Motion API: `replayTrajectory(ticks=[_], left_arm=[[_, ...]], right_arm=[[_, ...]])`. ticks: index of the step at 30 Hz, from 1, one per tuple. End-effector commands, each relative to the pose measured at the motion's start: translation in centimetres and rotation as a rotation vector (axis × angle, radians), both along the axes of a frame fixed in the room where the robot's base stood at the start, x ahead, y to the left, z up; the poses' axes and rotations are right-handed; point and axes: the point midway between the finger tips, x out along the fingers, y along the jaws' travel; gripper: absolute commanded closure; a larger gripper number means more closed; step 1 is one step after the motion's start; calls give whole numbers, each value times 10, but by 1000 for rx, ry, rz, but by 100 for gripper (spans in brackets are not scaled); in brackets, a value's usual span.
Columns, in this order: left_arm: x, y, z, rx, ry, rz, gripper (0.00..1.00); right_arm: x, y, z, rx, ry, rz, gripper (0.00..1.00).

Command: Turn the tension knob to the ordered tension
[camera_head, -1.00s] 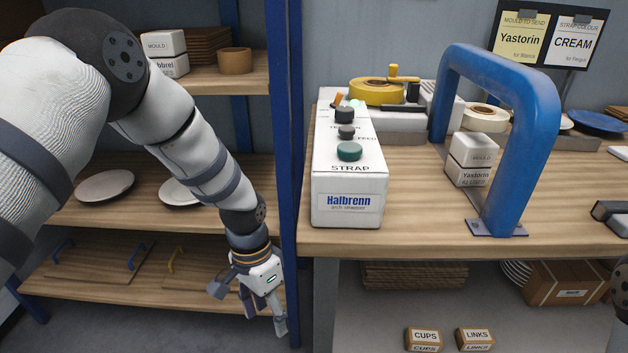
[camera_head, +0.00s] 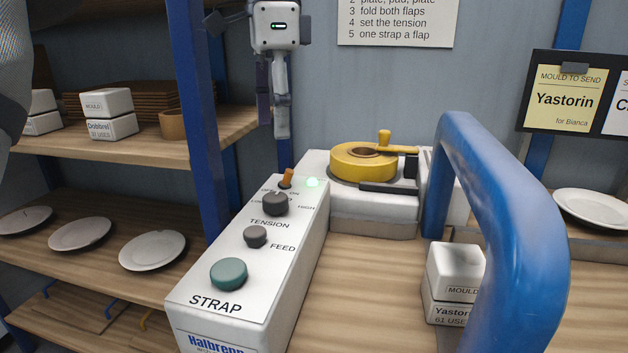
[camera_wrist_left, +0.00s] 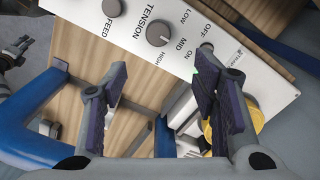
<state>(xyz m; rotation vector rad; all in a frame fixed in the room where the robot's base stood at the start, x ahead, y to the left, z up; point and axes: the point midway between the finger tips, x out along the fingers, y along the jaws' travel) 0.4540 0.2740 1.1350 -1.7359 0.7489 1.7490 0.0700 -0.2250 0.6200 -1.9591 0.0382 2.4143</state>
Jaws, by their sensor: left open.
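The tension knob (camera_head: 275,204) is a dark round knob on the white Halbrenn strap machine's sloped panel (camera_head: 290,222), under a LOW to HIGH scale. In the left wrist view the tension knob (camera_wrist_left: 159,33) sits by LOW, MID and HIGH; I cannot clearly read its pointer. My left gripper (camera_head: 272,130) hangs fingers-down above and behind the panel's far end, apart from the knob. In the left wrist view my left gripper (camera_wrist_left: 162,65) is open and empty. A dark jointed part at that view's left edge may be my right gripper; its fingers are unclear.
The feed knob (camera_head: 255,237), green strap button (camera_head: 229,273), orange switch (camera_head: 286,178) and lit green lamp (camera_head: 312,182) share the panel. A blue arch (camera_head: 500,180) stands at right, near white mould boxes (camera_head: 455,272). A yellow reel (camera_head: 363,162) is behind. A blue post (camera_head: 200,130) stands left.

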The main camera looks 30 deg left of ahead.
Motion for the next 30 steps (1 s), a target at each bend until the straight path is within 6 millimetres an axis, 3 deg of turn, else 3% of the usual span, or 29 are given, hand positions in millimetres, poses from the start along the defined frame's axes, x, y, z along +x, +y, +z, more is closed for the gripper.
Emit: replayTrajectory(ticks=[4,15,20,26,27,30], left_arm=[[-3,0,-18,-1,0,-1,46],[-2,0,-104,-1,-4,0,46],[-2,0,-117,1,-4,0,46],[-1,0,-119,1,-4,0,46],[-1,0,-119,1,-4,0,48],[-1,0,-119,1,-4,0,71]], right_arm=[[3,0,4,1,-12,1,60],[12,0,12,0,-45,1,60],[13,0,12,0,-48,1,60],[13,0,12,0,-47,1,60],[13,0,12,0,-47,1,60],[13,0,12,0,-47,1,60]])
